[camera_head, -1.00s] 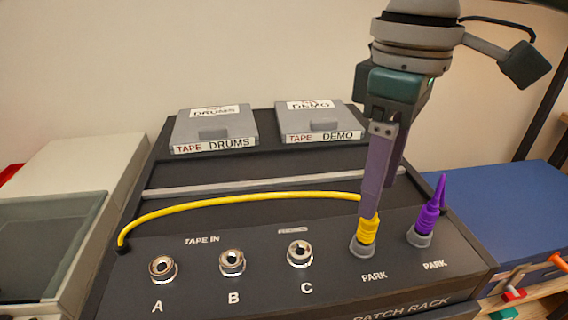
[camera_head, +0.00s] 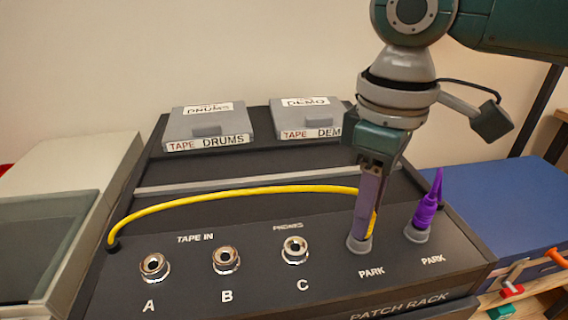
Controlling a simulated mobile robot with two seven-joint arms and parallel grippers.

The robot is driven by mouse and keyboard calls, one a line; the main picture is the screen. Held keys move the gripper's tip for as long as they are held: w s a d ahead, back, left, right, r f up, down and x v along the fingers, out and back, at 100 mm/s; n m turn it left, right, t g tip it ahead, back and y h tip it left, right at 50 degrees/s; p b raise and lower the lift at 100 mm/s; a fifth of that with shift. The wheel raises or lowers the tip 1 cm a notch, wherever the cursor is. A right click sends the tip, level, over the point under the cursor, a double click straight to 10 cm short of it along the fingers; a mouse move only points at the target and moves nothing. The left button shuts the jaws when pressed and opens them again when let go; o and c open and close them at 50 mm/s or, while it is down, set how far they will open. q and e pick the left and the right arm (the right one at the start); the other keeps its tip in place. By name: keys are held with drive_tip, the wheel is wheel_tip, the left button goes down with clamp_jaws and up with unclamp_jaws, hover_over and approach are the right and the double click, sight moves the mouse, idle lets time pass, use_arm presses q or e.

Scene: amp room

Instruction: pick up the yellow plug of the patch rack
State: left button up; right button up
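The patch rack (camera_head: 205,293) is a dark sloped box with silver jacks A, B and C and two PARK sockets. The yellow plug (camera_head: 373,223) stands in the left PARK socket, mostly hidden behind a purple-grey finger of my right gripper (camera_head: 363,232). That gripper points down with its fingertips low at the plug, near the socket collar. I cannot tell whether the fingers are shut on the plug. The yellow cable (camera_head: 235,193) arches left from the plug to the rack's left edge. My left gripper is not in view.
A purple plug (camera_head: 426,212) stands in the right PARK socket, close beside my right gripper. Two tape boxes, DRUMS (camera_head: 207,128) and DEMO (camera_head: 303,120), lie at the rack's back. A blue case (camera_head: 500,215) is at right, a pale box with a dark window (camera_head: 75,185) at left.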

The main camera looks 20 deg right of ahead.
clamp_jaws()
idle(0.3)
wheel_tip(320, 180, up, 20)
drive_tip(key=p, duration=0.4)
